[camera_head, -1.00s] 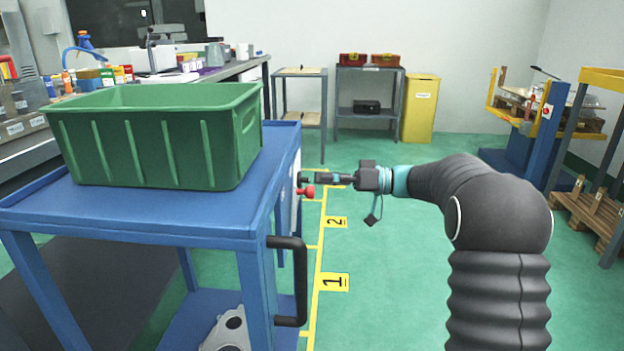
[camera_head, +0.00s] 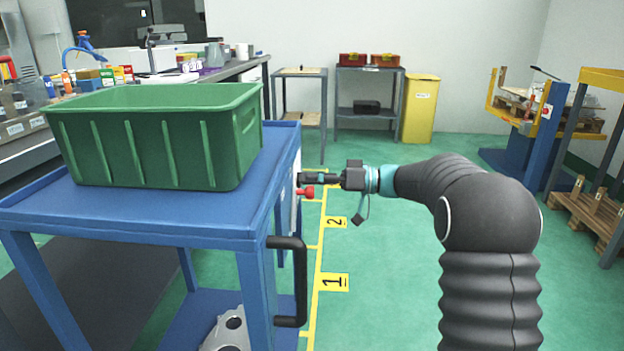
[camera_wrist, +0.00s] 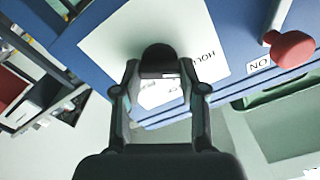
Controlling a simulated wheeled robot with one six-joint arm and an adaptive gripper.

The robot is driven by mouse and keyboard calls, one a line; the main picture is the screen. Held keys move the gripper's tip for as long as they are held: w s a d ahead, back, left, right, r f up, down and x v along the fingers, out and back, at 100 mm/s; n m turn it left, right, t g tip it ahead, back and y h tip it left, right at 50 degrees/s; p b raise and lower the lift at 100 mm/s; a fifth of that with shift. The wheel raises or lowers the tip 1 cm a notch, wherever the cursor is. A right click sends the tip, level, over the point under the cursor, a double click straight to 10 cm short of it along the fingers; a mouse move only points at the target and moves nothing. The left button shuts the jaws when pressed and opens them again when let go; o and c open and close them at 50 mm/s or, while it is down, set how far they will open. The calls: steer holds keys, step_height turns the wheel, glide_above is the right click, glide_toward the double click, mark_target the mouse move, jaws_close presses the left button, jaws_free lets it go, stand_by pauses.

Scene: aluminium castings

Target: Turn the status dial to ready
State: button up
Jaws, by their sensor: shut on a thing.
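The status dial is a black rounded knob (camera_wrist: 158,58) on a white plate (camera_wrist: 118,38) fixed to the side of the blue cart. In the wrist view my gripper (camera_wrist: 159,76) has a finger on each side of the knob and is shut on it. A label on the plate reads "HOLD", seen turned over; another label between the fingers is partly hidden and not readable. In the head view my gripper (camera_head: 303,180) is at the cart's right side, and the dial is too small to make out there.
A red knob on a stem (camera_wrist: 292,48) sticks out beside the plate; it also shows just below my gripper in the head view (camera_head: 308,193). A green crate (camera_head: 150,145) stands on the blue cart (camera_head: 130,225). A black handle (camera_head: 303,280) juts out nearer.

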steer(key=shift+f+m+p, duration=0.2)
steer(key=shift+m+p, duration=2.7)
steer(key=shift+m, duration=3.05)
steer(key=shift+f+m+p, duration=0.2)
steer(key=shift+m+p, duration=2.65)
steer(key=shift+m, duration=3.1)
steer(key=o, duration=1.1)
steer(key=shift+o, duration=0.2)
